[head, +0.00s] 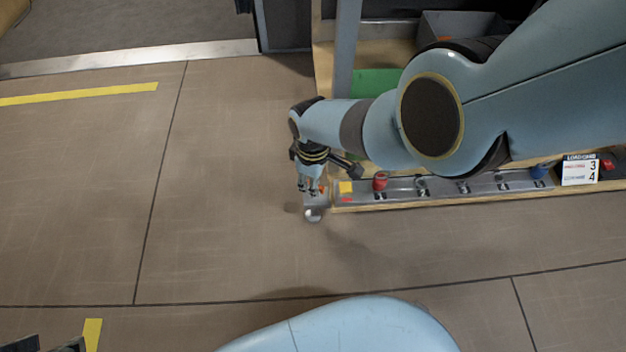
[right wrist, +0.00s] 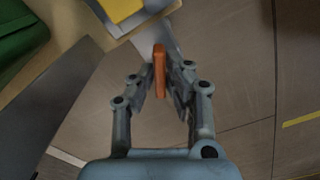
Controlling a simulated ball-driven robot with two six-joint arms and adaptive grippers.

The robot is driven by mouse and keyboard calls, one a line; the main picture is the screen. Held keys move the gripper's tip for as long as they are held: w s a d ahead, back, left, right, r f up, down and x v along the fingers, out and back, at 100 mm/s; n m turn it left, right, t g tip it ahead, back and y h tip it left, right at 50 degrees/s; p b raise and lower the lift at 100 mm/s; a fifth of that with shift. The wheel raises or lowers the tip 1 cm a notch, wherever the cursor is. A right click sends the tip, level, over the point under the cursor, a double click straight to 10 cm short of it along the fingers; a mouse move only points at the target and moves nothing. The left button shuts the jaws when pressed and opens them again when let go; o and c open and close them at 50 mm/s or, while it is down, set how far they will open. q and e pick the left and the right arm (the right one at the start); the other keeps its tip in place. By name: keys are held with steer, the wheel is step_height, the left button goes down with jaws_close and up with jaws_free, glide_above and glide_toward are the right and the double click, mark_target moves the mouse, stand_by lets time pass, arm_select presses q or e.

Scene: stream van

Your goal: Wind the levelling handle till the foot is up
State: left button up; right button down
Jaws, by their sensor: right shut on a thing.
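My right gripper (head: 311,190) points down at the left end of the long rail. It is shut on the orange levelling handle (right wrist: 159,70), which stands between its fingers in the right wrist view; only a small orange bit shows in the head view. A round silver foot (head: 313,215) shows just below the gripper, beside the rail's end. Whether it touches the floor cannot be told from above. Two dark pieces at the bottom left edge of the head view may be part of my left gripper, but too little shows to tell its state.
The grey rail (head: 440,187) carries a red knob (head: 380,181), a blue knob (head: 540,171) and a yellow block (head: 345,187). A load card (head: 579,170) stands at its right. A green thing (head: 376,82) lies behind. The brown floor (head: 220,200) to the left is clear.

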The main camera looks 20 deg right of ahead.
steer(key=n, duration=0.5)
steer(key=shift+n, duration=0.3)
steer(key=n, duration=0.4)
steer(key=shift+n, duration=0.3)
steer(key=c, duration=1.4)
jaws_free()
steer(key=shift+o, duration=0.2)
steer(key=shift+r, duration=3.7)
